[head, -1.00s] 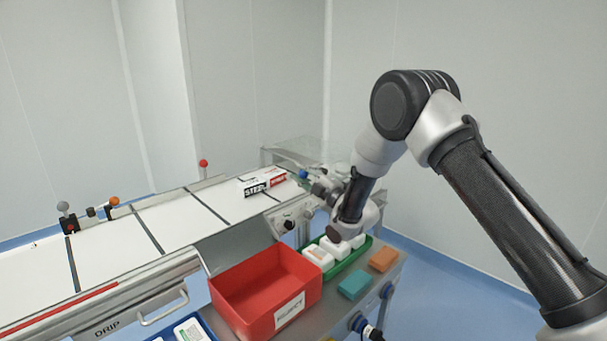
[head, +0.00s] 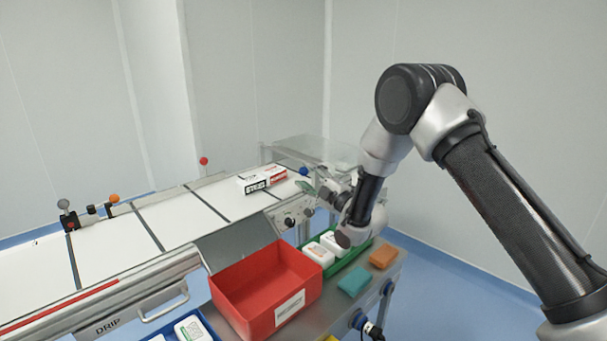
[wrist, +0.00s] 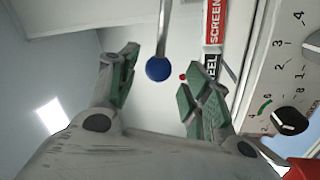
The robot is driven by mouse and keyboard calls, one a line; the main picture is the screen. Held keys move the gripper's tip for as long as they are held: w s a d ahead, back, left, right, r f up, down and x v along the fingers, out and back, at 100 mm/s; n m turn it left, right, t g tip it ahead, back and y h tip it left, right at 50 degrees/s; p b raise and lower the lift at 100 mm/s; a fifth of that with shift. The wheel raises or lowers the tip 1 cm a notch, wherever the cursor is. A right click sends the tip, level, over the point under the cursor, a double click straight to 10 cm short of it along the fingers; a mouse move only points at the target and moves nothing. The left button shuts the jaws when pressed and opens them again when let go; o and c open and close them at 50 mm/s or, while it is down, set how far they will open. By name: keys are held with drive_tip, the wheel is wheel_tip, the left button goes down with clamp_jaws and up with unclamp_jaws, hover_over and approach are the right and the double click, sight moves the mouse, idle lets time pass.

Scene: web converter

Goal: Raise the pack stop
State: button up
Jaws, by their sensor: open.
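A lever with a blue ball knob (head: 304,171) is at the far right end of the conveyor; no label shows whether it is the pack stop. In the wrist view the blue knob (wrist: 159,68) hangs on a thin metal rod, between and beyond my two green-padded fingers. My gripper (wrist: 160,92) is open and empty, with the fingers apart from the knob. In the head view my gripper (head: 313,187) is just below and right of the knob. A black, white and red carton (head: 262,180) lies on the conveyor (head: 185,220) left of the knob.
A clear guard (head: 305,150) stands behind the knob. A dial panel (head: 292,217) is below the gripper. A red bin (head: 265,290) and a green tray (head: 345,264) with white packs stand in front. Red (head: 203,161), orange (head: 114,198) and grey (head: 63,204) knobs are farther left.

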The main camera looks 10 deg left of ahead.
drive_tip(key=v, duration=0.9)
